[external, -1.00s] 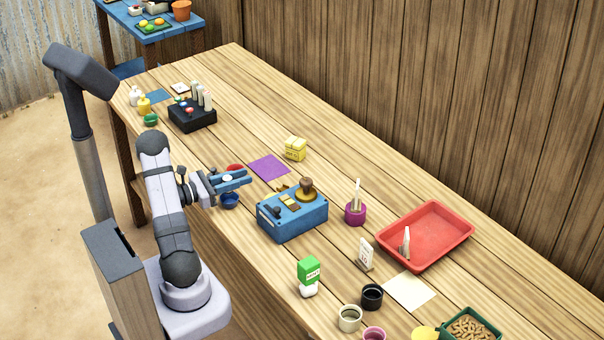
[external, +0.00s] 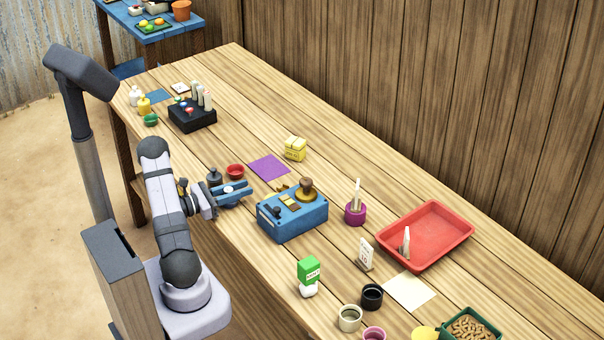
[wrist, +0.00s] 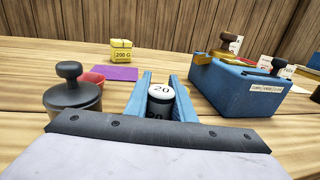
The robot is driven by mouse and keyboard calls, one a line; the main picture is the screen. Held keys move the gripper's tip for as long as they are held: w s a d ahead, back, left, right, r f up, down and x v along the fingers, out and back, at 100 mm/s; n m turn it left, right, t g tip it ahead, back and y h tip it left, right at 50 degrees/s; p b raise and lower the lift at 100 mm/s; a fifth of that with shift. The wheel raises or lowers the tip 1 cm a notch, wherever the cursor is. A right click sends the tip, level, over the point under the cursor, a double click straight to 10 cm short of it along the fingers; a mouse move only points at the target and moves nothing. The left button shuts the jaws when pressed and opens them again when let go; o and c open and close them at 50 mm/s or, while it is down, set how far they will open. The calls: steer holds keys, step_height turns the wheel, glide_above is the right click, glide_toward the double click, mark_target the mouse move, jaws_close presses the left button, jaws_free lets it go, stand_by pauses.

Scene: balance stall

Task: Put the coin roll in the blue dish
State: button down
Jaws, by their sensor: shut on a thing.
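My gripper (external: 234,192) is shut on the coin roll, low over the near edge of the table. Whether the roll touches the dish cannot be told. The wrist view does not clearly show the dish.
A dark knobbed weight (wrist: 72,92) and a red dish (external: 235,171) stand close to the left of my gripper. A blue balance box (external: 292,217) stands to the right. A purple mat (external: 269,168) and a yellow 200 G block (external: 295,149) lie beyond.

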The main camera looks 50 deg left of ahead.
steer(key=shift+s+d+f+b, duration=0.1)
steer(key=shift+f+b, duration=0.1)
steer(key=shift+f, duration=0.15)
steer(key=shift+d+f+b, duration=0.1)
steer(key=shift+f+b, duration=0.05)
steer(key=shift+f, duration=0.15)
steer(key=c, duration=1.5)
jaws_free()
steer(key=shift+d+f, duration=0.1)
steer(key=shift+r+p, duration=0.5)
steer(key=shift+r, duration=0.15)
steer(key=s+a, duration=0.1)
steer(key=s, duration=0.3)
steer(key=s+b, duration=0.1)
steer(key=s, duration=0.2)
steer(key=s+a, duration=0.1)
steer(key=s, duration=0.3)
steer(key=shift+s+a+r, duration=0.2)
steer(key=shift+s+a, duration=0.1)
steer(key=shift+s, duration=0.05)
